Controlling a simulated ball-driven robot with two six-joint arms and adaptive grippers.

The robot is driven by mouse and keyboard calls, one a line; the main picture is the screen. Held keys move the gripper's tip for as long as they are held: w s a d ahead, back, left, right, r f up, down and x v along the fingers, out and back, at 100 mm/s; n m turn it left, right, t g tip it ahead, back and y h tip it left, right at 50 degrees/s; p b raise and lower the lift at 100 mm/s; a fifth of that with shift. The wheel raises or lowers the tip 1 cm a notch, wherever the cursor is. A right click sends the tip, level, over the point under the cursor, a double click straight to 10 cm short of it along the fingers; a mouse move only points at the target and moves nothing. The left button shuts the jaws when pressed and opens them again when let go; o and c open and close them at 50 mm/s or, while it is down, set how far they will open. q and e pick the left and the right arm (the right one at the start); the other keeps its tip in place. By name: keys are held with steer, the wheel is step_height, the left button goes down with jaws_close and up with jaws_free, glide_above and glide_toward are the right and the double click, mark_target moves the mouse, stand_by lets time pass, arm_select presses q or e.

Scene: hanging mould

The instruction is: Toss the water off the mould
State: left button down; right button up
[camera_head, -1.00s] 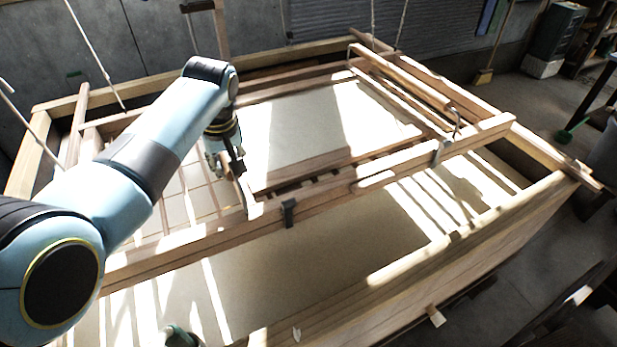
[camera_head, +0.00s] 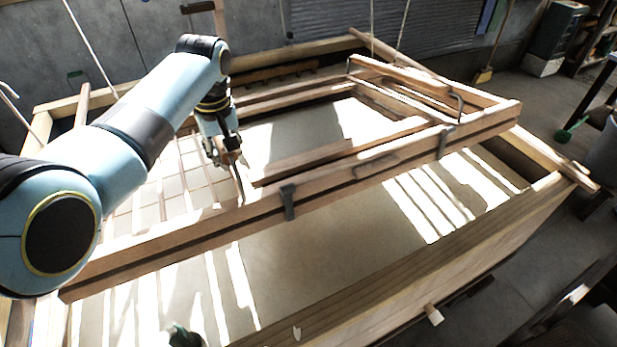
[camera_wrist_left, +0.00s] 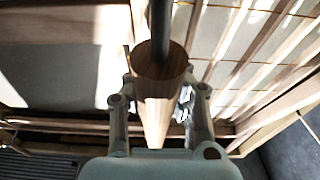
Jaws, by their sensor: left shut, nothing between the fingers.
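The mould (camera_head: 330,187) is a large wooden frame hung over the pale liquid in the vat (camera_head: 400,315). Its near bar carries dark metal clips and slopes up to the right. A pale surface (camera_head: 290,130) shows inside the frame, sunlit and shaded in bands; I cannot tell how much water lies on it. My left gripper (camera_head: 231,165) points down at the left part of the mould, just behind the near bar. It is shut. In the left wrist view, a tapered wooden piece (camera_wrist_left: 158,95) with a dark rod hides the fingertips. My right gripper is not seen.
Ropes (camera_head: 403,25) hang from above to the mould. The vat's thick wooden rim surrounds it. A broom (camera_head: 484,75) leans by the back wall, and a grey bin (camera_head: 600,140) stands at the right.

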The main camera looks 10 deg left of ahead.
arm_select(q)
steer(key=shift+w+r, duration=0.1)
steer(key=shift+w, duration=0.05)
steer(key=shift+s+d+f+t+y, duration=0.15)
steer(key=shift+s+f+t, duration=0.1)
steer(key=shift+f, duration=0.25)
steer(key=shift+s+d+f+t+y, duration=0.1)
steer(key=shift+f+t+y, duration=0.1)
steer(key=shift+f, duration=0.25)
steer(key=shift+s+d+f+t+y, duration=0.15)
steer(key=shift+s+f+t, duration=0.1)
steer(key=shift+f, duration=0.25)
steer(key=shift+w+a+f, duration=0.1)
steer(key=shift+w+a, duration=0.05)
steer(key=c, duration=2)
jaws_free()
steer(key=shift+c, duration=0.2)
steer(key=o, duration=0.7)
steer(key=v, duration=1.2)
